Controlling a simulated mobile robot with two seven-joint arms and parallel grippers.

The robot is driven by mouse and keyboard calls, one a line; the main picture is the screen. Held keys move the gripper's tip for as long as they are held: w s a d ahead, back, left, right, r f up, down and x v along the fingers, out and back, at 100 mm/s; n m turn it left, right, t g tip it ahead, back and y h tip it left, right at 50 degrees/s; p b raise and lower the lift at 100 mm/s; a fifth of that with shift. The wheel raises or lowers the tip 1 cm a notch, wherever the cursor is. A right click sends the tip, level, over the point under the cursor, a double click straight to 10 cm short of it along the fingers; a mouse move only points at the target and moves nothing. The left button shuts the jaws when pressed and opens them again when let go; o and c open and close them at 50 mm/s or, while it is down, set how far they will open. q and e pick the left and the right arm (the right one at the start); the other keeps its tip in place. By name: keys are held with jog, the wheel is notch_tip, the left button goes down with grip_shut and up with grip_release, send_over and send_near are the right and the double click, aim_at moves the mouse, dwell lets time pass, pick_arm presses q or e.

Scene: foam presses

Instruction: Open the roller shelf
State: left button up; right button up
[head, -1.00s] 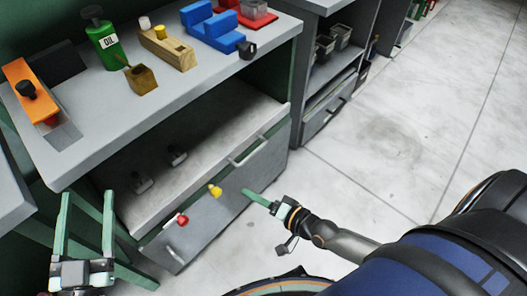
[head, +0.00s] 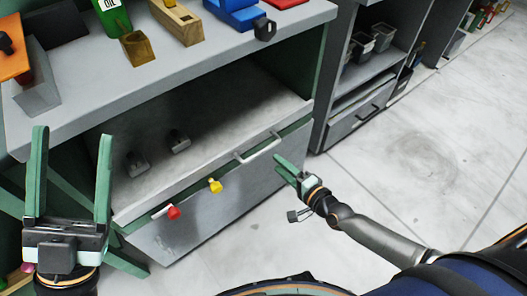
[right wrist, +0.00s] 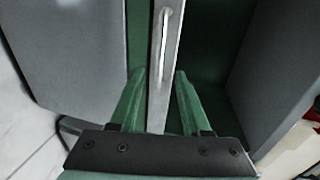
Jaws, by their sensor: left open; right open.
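The workbench has a grey shelf board (head: 230,118) in its open bay, with a grey front panel (head: 225,205) below. A pale bar handle (head: 258,148) sits at the right part of the shelf's front edge, and it also shows in the right wrist view (right wrist: 164,45). My right gripper (head: 279,163) is open and empty just in front of the handle. In the right wrist view its fingertips (right wrist: 160,75) point at the handle, which lies ahead between them, apparently untouched. My left gripper (head: 72,135) is open and empty at the left, pointing up before the bench.
A red knob (head: 174,212) and a yellow knob (head: 215,186) stick out along the shelf front. Two small grey pieces lie on the shelf. A green oil bottle (head: 110,14) and a wooden plane (head: 178,22) stand on the bench top. Floor is clear to the right.

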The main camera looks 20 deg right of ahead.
aim_at(263, 150)
jog(key=b+x, duration=0.2)
jog(key=x, duration=0.7)
jog(key=shift+d, duration=0.1)
grip_shut()
dwell(1.1)
